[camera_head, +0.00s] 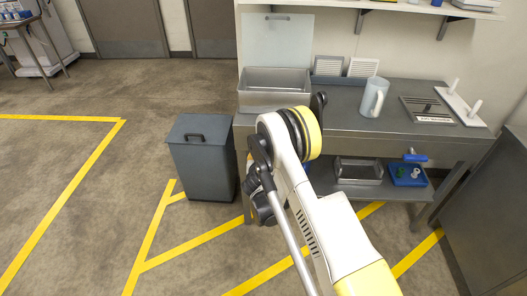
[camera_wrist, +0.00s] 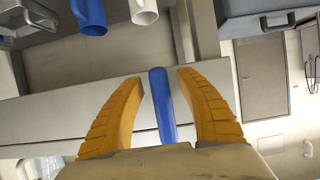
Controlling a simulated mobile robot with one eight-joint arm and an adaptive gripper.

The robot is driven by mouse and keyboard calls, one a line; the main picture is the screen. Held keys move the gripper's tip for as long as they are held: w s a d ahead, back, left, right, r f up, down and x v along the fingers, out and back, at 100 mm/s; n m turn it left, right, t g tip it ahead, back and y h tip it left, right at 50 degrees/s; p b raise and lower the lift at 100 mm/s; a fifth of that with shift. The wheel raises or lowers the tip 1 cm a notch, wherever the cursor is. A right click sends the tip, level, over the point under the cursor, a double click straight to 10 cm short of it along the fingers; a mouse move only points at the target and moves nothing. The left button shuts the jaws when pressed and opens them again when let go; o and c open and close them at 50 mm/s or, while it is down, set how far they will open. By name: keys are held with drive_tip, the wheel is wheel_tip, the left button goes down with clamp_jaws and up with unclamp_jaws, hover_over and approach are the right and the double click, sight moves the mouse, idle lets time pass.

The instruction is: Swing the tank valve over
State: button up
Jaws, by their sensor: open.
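A blue lever (camera_wrist: 163,105), which looks like a valve handle, lies between the two yellow fingers of my gripper (camera_wrist: 158,82) in the wrist view. The lever's near end is hidden behind the gripper body. My gripper is hidden behind my arm there.
The grey workbench (camera_head: 370,122) carries an open metal bin (camera_head: 272,101) and a pitcher (camera_head: 374,98). Below are a metal tray (camera_head: 358,172) and a blue tray (camera_head: 408,181). A lidded grey bin (camera_head: 203,165) stands left of the bench. The floor at left is clear.

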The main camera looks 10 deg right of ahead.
drive_tip(key=shift+s, duration=0.1)
drive_tip(key=shift+a, duration=0.1)
clamp_jaws()
drive_tip(key=n+h, duration=0.1)
drive_tip(key=d+n+h, duration=0.1)
drive_tip(key=n, duration=0.1)
drive_tip(key=shift+s+r, duration=0.15)
drive_tip(key=shift+r, duration=0.05)
drive_tip(key=shift+s+d+r+n+t+h, duration=0.15)
drive_tip(key=shift+d+r+n+h, duration=0.2)
drive_tip(key=shift+n+h, duration=1)
drive_tip(key=shift+d+r+n+t+h, duration=0.2)
drive_tip(key=shift+r+n+h, duration=0.25)
drive_tip(key=shift+n, duration=1.65)
drive_tip(key=shift+s+d+r+n+t+h, duration=0.1)
drive_tip(key=shift+d+r+n+t+h, duration=0.2)
drive_tip(key=shift+n+h, duration=1.05)
drive_tip(key=shift+a+r+n+y, duration=0.1)
drive_tip(key=shift+n+y, duration=0.35)
drive_tip(key=shift+n, duration=0.15)
